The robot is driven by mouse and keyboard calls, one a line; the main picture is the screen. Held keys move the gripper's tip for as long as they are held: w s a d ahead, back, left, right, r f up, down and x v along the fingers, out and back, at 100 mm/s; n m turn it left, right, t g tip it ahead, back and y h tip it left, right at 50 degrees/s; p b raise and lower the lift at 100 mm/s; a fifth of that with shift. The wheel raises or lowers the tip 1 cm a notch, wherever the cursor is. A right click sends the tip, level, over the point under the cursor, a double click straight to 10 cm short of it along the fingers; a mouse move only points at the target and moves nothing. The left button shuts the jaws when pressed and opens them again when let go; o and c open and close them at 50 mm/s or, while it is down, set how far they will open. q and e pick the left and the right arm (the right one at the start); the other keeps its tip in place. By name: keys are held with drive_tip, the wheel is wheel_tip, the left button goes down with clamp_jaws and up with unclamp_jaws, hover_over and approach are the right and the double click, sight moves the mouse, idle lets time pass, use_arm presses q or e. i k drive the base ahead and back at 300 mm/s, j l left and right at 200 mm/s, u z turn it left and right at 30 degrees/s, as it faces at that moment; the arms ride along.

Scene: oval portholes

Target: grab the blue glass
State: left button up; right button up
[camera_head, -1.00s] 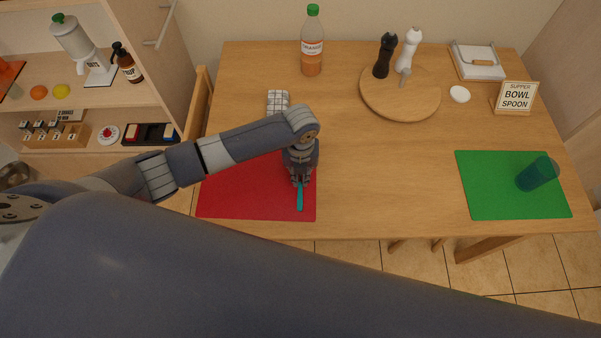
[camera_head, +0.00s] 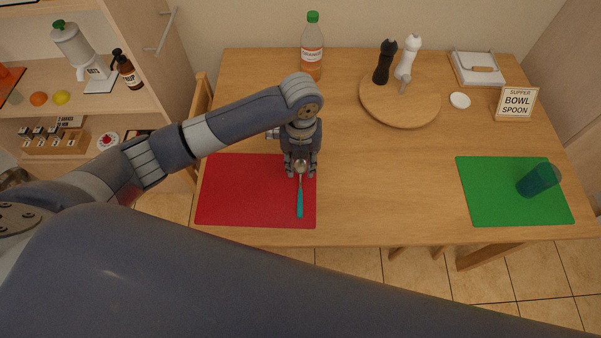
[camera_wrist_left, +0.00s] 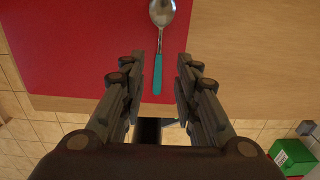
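The blue glass (camera_head: 539,179) stands on the green mat (camera_head: 486,204) at the right of the table in the head view. It is far to the right of my left gripper and is not in the left wrist view. My left gripper (camera_head: 302,172) is above the right part of the red mat (camera_head: 250,200). Its fingers are apart in the left wrist view (camera_wrist_left: 157,95), with nothing between them. A spoon with a teal handle (camera_head: 300,201) lies on the red mat below the gripper; it also shows in the left wrist view (camera_wrist_left: 158,72). My right gripper is not in view.
An orange-drink bottle (camera_head: 312,52), a round wooden board (camera_head: 385,108) with two mills, a small white dish (camera_head: 460,100) and a sign (camera_head: 516,103) stand towards the back. The table between the red and green mats is clear.

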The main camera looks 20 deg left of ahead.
sight(545, 175)
drive_tip(key=z, duration=1.35)
drive_tip(key=k, duration=0.15)
